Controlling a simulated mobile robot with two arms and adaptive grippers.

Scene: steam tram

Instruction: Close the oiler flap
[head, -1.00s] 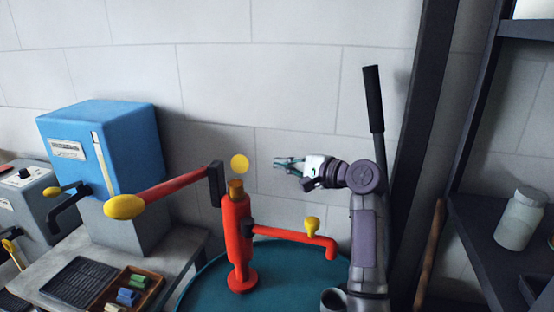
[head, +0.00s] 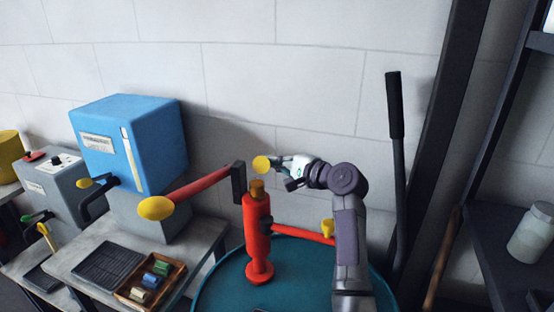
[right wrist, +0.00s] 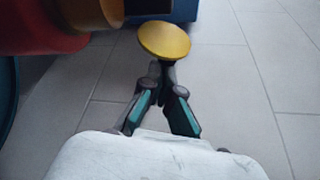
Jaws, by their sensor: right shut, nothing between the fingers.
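A red oiler (head: 258,225) with an orange-brown top (head: 257,188) stands upright on the round teal surface. A round yellow disc, seemingly the oiler flap (head: 260,164), stands up above that top, tilted away from covering it. In the right wrist view the flap (right wrist: 164,41) is just ahead of the fingertips. My right gripper (head: 275,163) is shut and empty, with its tips at the right side of the flap. The wrist view also shows the shut fingertips (right wrist: 165,68) at the flap's lower edge; I cannot tell whether they touch. My left gripper is not in view.
A red lever with a yellow knob (head: 156,208) reaches left from the oiler. A red spout with a yellow tap (head: 326,229) reaches right. A blue box (head: 120,150) stands on the left bench. A black-handled lever (head: 394,105) rises at right.

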